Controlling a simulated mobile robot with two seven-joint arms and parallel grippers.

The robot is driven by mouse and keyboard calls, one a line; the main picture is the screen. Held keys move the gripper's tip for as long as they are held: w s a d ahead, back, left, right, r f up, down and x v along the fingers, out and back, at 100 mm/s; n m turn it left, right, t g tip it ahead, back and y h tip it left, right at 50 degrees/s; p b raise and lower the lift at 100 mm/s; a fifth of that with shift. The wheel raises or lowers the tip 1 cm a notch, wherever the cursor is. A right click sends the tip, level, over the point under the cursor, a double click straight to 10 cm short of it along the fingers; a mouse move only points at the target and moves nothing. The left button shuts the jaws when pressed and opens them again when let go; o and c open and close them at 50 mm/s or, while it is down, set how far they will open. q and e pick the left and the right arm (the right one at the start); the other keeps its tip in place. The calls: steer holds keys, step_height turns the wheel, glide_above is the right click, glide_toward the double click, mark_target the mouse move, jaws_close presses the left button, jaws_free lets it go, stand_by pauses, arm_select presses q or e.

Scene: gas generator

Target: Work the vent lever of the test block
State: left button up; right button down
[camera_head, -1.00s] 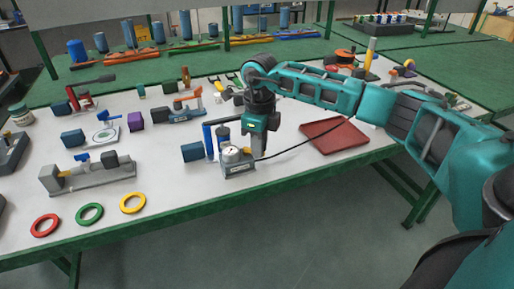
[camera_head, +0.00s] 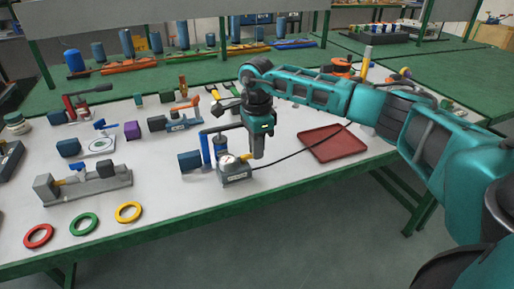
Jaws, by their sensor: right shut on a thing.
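The test block (camera_head: 238,175) is a small grey block with a round white gauge on top, near the front edge of the white table. A blue cylinder stands beside it and a dark cable runs from it to the right. My right gripper (camera_head: 258,154) points down at the block's back right side. Its jaws are shut on what looks like the vent lever, which the fingers mostly hide. The lever's exact angle cannot be made out. My left gripper is not in view.
A red tray (camera_head: 334,144) lies to the right. Red (camera_head: 38,236), green (camera_head: 84,224) and yellow (camera_head: 128,212) rings lie at the front left.

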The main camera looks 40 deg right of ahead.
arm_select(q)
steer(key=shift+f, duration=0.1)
arm_select(e)
steer(key=shift+w, duration=0.1)
stand_by(0.4)
steer(key=c, duration=1.2)
jaws_free()
steer(key=shift+o, duration=0.2)
arm_select(q)
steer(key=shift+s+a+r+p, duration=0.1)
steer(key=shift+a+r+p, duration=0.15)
steer(key=shift+p, duration=0.3)
arm_select(e)
step_height(320, 180, up, 13)
